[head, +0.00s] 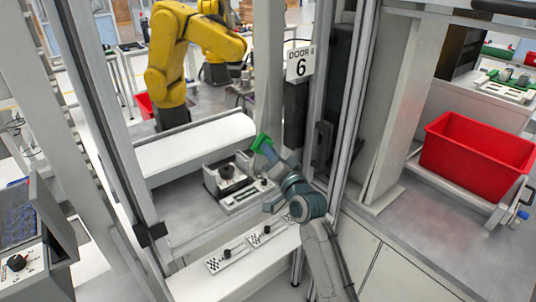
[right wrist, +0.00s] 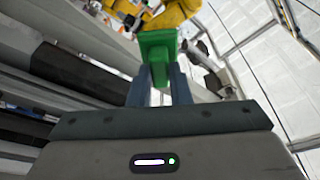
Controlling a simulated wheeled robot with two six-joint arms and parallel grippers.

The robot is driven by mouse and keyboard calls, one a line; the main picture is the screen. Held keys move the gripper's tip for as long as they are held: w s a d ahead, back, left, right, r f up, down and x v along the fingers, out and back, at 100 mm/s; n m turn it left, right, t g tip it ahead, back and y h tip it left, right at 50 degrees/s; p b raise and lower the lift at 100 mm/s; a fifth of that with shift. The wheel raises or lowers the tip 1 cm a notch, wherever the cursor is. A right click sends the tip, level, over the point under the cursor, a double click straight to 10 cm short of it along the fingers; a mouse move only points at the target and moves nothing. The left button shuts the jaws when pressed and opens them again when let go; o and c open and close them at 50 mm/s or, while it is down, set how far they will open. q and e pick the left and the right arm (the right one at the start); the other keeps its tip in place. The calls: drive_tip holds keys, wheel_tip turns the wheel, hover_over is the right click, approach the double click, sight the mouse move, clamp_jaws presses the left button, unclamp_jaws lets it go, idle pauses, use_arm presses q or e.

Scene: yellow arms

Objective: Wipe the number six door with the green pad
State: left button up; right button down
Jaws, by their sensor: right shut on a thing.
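The door panel (head: 98,120), a clear pane in a grey metal frame, stands at the left of centre in the head view. My right gripper (head: 272,158) is shut on the green pad (head: 262,143) in front of the opening. The right wrist view shows the pad (right wrist: 158,50) between the two fingers (right wrist: 158,85). Whether the pad touches any pane, I cannot tell. My left gripper is not in view.
A yellow robot arm (head: 168,60) stands behind the door frame. A metal fixture (head: 228,177) sits on the bench inside. A red bin (head: 477,155) stands on a bench at the right. A control panel (head: 22,250) is at the left edge.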

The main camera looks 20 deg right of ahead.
drive_tip(key=shift+w+d+r+p, duration=0.65)
drive_tip(key=shift+w+d+r, duration=0.6)
drive_tip(key=shift+d, duration=2.05)
drive_tip(key=shift+s+a+r+p, duration=1)
drive_tip(key=shift+s+a+p, duration=0.9)
drive_tip(key=shift+a, duration=3.25)
drive_tip(key=w+d, duration=0.4)
drive_tip(key=d, duration=0.6)
drive_tip(key=shift+d+f+b, duration=0.15)
drive_tip(key=shift+d+b, duration=0.05)
drive_tip(key=shift+b, duration=0.25)
